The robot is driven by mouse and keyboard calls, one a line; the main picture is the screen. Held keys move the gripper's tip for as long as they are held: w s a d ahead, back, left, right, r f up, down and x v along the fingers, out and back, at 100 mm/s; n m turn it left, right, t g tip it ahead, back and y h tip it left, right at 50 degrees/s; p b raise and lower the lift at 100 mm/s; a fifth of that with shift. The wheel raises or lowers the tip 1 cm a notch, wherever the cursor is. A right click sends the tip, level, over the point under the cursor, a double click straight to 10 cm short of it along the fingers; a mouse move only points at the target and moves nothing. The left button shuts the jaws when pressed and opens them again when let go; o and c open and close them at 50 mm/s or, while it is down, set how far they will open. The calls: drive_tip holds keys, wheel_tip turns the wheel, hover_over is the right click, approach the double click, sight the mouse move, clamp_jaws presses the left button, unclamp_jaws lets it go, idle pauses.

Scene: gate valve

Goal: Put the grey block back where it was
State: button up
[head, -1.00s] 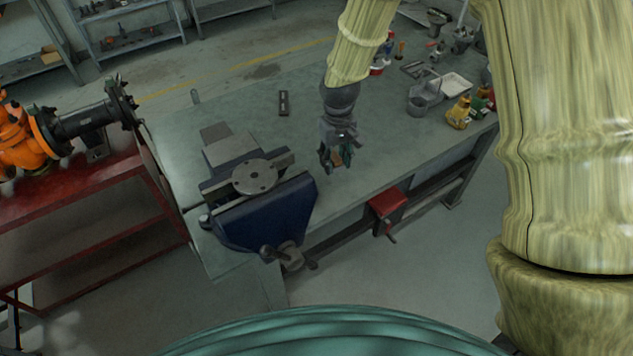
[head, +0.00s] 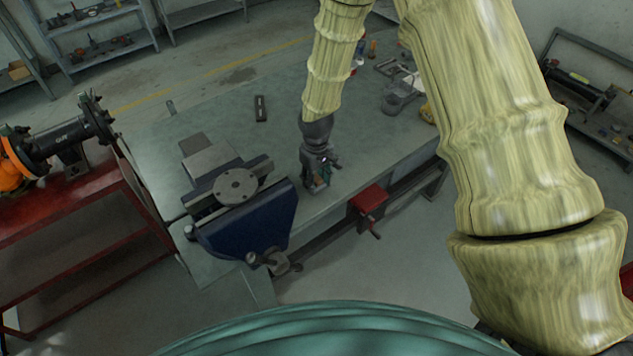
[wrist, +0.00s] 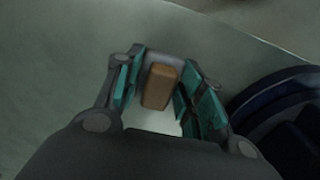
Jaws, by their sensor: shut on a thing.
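My gripper (head: 318,184) is over the bench, right of the blue vise (head: 245,222) and close to the bench's front edge. In the wrist view my gripper (wrist: 157,92) has its teal-padded fingers on either side of a small block (wrist: 159,86), and is shut on it. This block looks brown, not grey. Whether it touches the bench top is unclear. I cannot make out a separate loose grey block. A round grey flange (head: 237,184) with holes lies on top of the vise.
The grey-green bench (head: 225,125) has free room behind my gripper. A dark bar (head: 260,108) lies farther back. A grey container (head: 400,94) stands at the back right. A red box (head: 369,201) hangs under the front edge. A red table (head: 80,210) stands left.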

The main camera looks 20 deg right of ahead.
sight(317, 178)
drive_tip(key=shift+f, duration=1)
drive_tip(key=shift+f, duration=0.15)
drive_tip(key=o, duration=1)
drive_tip(key=shift+r+b, duration=1.65)
drive_tip(key=shift+r, duration=4.55)
